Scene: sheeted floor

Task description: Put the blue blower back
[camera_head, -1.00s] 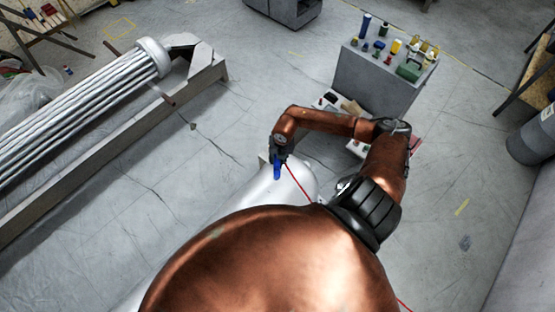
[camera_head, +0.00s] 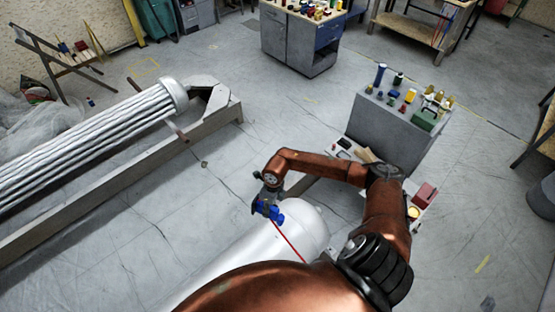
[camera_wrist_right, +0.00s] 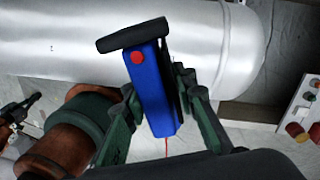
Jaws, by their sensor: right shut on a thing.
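The blue blower (camera_head: 268,209) is in my right gripper (camera_head: 270,192), above the far end of a white tank. In the right wrist view the blue blower (camera_wrist_right: 154,90) has a dark bar across its top and a red button on its face. The green fingers of my right gripper (camera_wrist_right: 158,102) stand on both sides of its body and are shut on it. A thin red line runs down from near the blower.
The white tank (camera_head: 295,232) lies under my right gripper. A grey cabinet (camera_head: 400,128) with small tools and bottles on top stands to the right, with low trays (camera_head: 424,192) beside it. A long pipe bundle (camera_head: 90,130) lies at left. Open floor surrounds these.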

